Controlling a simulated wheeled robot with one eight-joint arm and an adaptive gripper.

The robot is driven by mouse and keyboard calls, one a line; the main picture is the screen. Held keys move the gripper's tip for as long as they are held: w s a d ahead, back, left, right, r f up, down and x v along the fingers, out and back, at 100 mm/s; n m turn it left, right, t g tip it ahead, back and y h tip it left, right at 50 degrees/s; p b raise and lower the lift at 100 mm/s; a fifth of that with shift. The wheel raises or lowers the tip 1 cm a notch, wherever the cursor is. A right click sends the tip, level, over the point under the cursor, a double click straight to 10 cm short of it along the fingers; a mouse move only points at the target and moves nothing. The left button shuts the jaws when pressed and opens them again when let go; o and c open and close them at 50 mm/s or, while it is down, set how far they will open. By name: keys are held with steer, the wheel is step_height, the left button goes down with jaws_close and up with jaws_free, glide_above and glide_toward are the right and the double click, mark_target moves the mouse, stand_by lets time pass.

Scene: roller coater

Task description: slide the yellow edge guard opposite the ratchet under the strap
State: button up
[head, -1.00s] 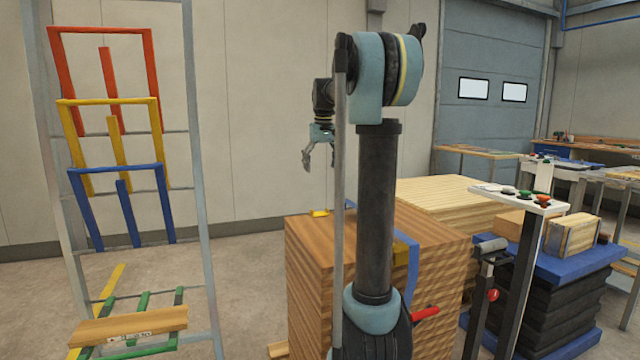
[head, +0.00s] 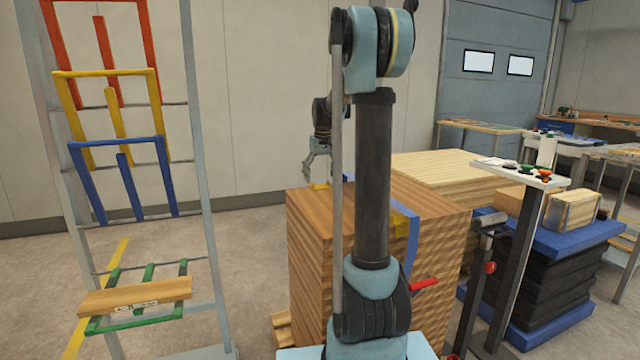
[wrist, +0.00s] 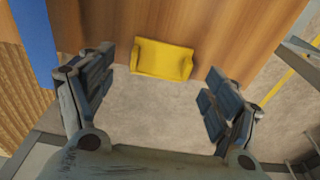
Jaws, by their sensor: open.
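A yellow edge guard (wrist: 163,60) sits on the edge of the wooden stack, apart from the blue strap (wrist: 36,45), which lies to its left in the wrist view. In the head view this guard (head: 321,186) shows at the stack's far left edge, partly behind my gripper (head: 310,174). My gripper (wrist: 160,85) is open and empty in the wrist view, its fingers on either side of the guard in the picture but short of it. The strap (head: 413,248) also runs down the near side, over another yellow guard (head: 400,222), with a red-handled ratchet (head: 424,285) beside it.
The wooden stack (head: 312,240) stands beside my arm. A rack (head: 200,200) with coloured frames is at left. A post with a small button panel (head: 520,173) and a pale timber stack (head: 435,165) are at right. The floor between rack and stack is mostly clear.

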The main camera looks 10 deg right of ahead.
steer(key=shift+w+f, duration=0.15)
steer(key=shift+f, duration=1)
steer(key=c, duration=1.1)
